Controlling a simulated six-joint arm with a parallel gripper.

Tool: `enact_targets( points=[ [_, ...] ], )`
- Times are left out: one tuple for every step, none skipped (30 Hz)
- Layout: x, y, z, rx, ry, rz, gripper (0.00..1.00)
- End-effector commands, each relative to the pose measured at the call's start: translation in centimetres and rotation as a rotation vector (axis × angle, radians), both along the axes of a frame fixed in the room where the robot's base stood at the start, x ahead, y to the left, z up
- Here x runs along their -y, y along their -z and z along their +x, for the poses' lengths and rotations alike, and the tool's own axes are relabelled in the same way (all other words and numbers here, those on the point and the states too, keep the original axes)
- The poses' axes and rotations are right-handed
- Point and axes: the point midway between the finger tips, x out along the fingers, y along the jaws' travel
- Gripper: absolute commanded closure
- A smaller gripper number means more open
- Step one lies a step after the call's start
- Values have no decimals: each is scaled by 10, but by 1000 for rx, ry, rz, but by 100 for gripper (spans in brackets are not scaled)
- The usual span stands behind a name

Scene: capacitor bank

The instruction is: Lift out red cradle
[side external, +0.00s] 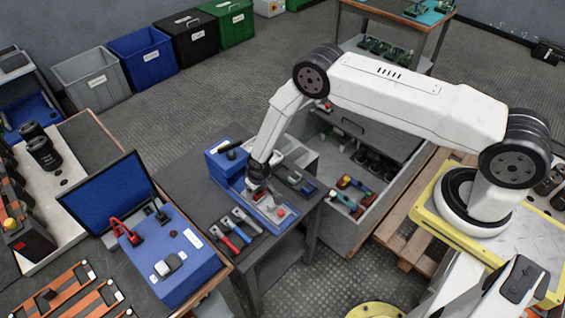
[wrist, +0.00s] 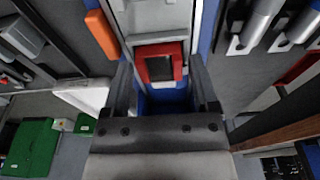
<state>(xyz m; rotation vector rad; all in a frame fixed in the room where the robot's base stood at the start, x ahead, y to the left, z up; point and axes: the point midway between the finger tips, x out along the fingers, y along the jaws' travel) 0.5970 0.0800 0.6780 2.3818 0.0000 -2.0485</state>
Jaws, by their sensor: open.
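The red cradle (wrist: 180,54), a small red frame with a dark middle, shows in the wrist view between my open fingers. It sits in a grey fixture (wrist: 158,20) in a blue tray. My gripper (wrist: 160,82) is open around or just above the cradle; I cannot tell whether the fingers touch it. In the side view my gripper (side external: 257,190) points down over the blue tray (side external: 232,192) on the small dark table. A small red spot (side external: 281,211) shows on the grey fixture there; I cannot tell whether it is the cradle.
Hand tools with red, blue and dark handles (side external: 240,227) lie in front of the tray. A blue box (side external: 225,158) stands behind it. A grey drawer (side external: 345,205) with parts is open to the right. A monitor (side external: 112,200) and blue case (side external: 170,262) stand left.

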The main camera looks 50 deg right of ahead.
Motion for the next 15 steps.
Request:
enact_targets(
  points=[
    [0,0,0,0,0,0,24],
    [0,0,0,0,0,0,33],
    [0,0,0,0,0,0,46],
    [0,0,0,0,0,0,55],
    [0,0,0,0,0,0,65],
    [0,0,0,0,0,0,78],
    [0,0,0,0,0,0,87],
    [0,0,0,0,0,0,93],
    [0,0,0,0,0,0,93],
    [0,0,0,0,0,0,93],
    [0,0,0,0,0,0,93],
    [0,0,0,0,0,0,93],
    [0,0,0,0,0,0,93],
    [0,0,1,1,0,0,93],
    [0,-1,1,1,0,0,93]
  ],
)
